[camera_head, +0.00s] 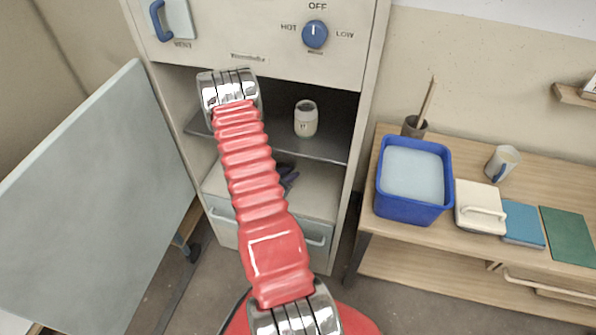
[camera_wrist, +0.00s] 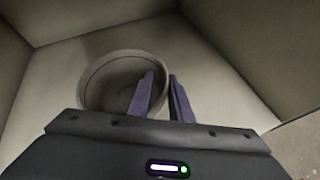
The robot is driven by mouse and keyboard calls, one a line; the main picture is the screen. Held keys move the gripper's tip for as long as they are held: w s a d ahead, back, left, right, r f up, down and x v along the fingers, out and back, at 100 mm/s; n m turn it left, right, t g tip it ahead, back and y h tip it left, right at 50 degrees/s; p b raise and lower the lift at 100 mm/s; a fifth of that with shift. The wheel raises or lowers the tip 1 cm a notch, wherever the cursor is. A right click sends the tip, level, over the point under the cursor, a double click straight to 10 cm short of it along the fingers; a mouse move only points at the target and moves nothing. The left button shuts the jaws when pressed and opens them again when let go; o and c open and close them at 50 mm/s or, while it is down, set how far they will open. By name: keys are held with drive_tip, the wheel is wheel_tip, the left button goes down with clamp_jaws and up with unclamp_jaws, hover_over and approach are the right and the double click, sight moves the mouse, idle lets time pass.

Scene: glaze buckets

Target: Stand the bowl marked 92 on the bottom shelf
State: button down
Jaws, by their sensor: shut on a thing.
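The bowl (camera_wrist: 88,82) is a round grey-beige vessel seen from above in the wrist view. My gripper (camera_wrist: 161,78) has its purple fingers at the bowl's right rim, one inside and one outside, shut on the wall. The bowl is at or just above a pale shelf floor; I cannot tell if it touches. No number shows on it. In the head view my gripper (camera_head: 287,176) shows in part, dark, inside the lower compartment over the bottom shelf (camera_head: 318,197). My red arm hides the bowl there.
A small pale jar (camera_head: 306,120) stands on the grey upper shelf (camera_head: 325,147), above my gripper. Cabinet walls close in the compartment. An open door panel (camera_head: 95,210) is at left.

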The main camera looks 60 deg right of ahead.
sight(295, 166)
drive_tip(key=shift+s+d, duration=0.15)
drive_tip(key=shift+d, duration=0.95)
drive_tip(key=shift+s+d, duration=0.15)
drive_tip(key=shift+d, duration=0.95)
drive_tip(key=shift+d, duration=0.1)
drive_tip(key=shift+s+d, duration=0.1)
drive_tip(key=shift+d, duration=0.25)
drive_tip(key=shift+d+f, duration=0.2)
drive_tip(key=shift+f, duration=1.55)
drive_tip(key=c, duration=1.6)
unclamp_jaws()
drive_tip(key=shift+o, duration=0.2)
drive_tip(key=shift+a, duration=0.1)
